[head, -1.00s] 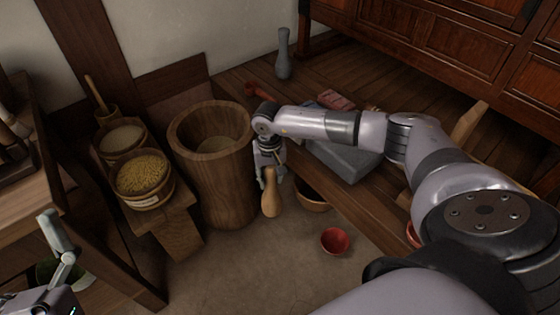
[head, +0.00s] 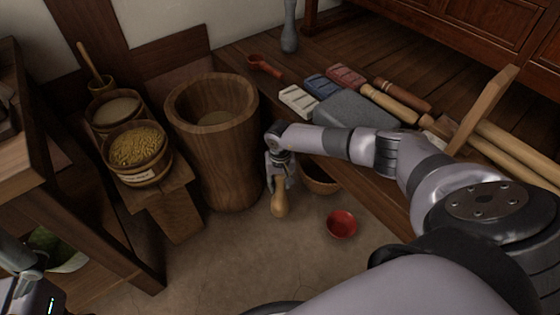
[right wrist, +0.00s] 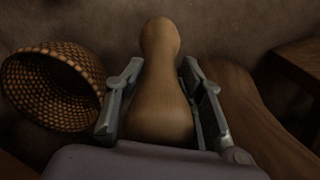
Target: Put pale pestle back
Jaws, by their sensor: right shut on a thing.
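My right gripper (head: 279,184) is shut on the pale pestle (head: 280,200), a smooth tan wooden piece that hangs with its rounded end downward. In the right wrist view the pestle (right wrist: 160,85) sits between both fingers (right wrist: 160,110), and its upper part is hidden by the gripper. It is just right of the tall wooden mortar (head: 215,150), outside it. My left arm shows only partly at the lower left edge of the head view, and its finger state is unclear.
A woven basket (head: 322,180) and a red bowl (head: 342,224) are right of the pestle. The ledge holds a red ladle (head: 265,66), a grey stone block (head: 355,110), coloured blocks and wooden rollers (head: 390,102). Grain tubs (head: 138,170) stand left. Floor in front is clear.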

